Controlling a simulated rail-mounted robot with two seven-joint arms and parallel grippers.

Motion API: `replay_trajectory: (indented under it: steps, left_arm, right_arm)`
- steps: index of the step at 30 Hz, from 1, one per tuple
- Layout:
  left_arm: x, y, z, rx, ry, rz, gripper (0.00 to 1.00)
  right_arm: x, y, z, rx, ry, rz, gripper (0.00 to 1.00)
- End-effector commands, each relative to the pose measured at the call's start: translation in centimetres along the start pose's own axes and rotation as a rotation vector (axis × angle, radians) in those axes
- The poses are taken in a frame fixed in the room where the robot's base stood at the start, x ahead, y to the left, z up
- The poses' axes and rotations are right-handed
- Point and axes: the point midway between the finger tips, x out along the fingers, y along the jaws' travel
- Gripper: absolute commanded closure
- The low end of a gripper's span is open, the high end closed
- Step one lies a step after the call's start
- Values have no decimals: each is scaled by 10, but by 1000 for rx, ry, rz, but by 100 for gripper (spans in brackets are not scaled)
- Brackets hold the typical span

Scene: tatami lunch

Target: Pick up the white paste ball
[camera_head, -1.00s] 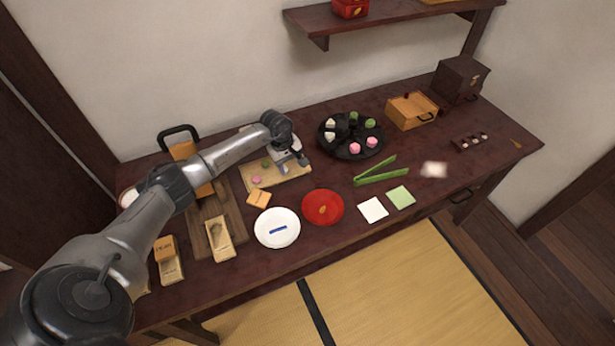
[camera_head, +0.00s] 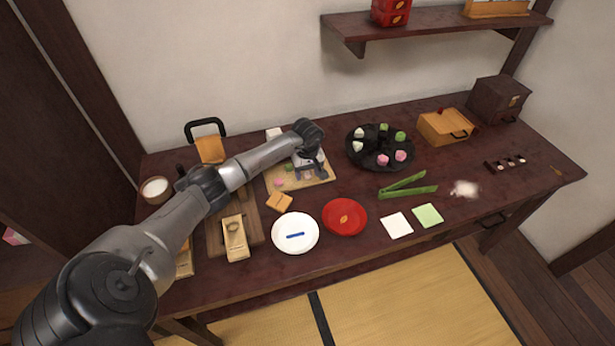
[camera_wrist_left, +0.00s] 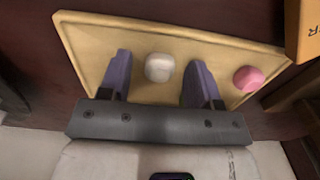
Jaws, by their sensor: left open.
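The white paste ball (camera_wrist_left: 158,67) lies on the light wooden board (camera_wrist_left: 92,38) in the left wrist view. My left gripper (camera_wrist_left: 158,58) is open, with one finger on each side of the ball and gaps to both. In the head view the left gripper (camera_head: 311,170) is over the right part of the board (camera_head: 318,181), and I cannot make out the white ball there. A pink ball (camera_wrist_left: 248,78) sits right of the fingers in the wrist view. My right gripper is not in view.
A green ball (camera_head: 289,168) is also on the board. A black round tray (camera_head: 380,164) with several coloured sweets stands to the right. A white plate (camera_head: 296,246), red plate (camera_head: 345,232) and green tongs (camera_head: 415,191) lie in front. An orange block (camera_wrist_left: 305,28) is near the board.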

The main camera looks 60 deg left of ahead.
Motion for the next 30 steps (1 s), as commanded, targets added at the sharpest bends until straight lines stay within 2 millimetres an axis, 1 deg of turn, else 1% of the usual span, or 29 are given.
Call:
replay_trajectory:
  steps: [2,18,25,30]
  left_arm:
    - [0,0,0,0,0,0,44]
    - [-1,0,0,0,0,0,95]
    - [-1,0,0,0,1,1,95]
    - [-11,0,-1,0,2,1,95]
  right_arm:
    - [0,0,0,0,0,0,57]
    - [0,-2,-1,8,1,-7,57]
    - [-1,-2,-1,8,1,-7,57]
    - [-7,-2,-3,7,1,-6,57]
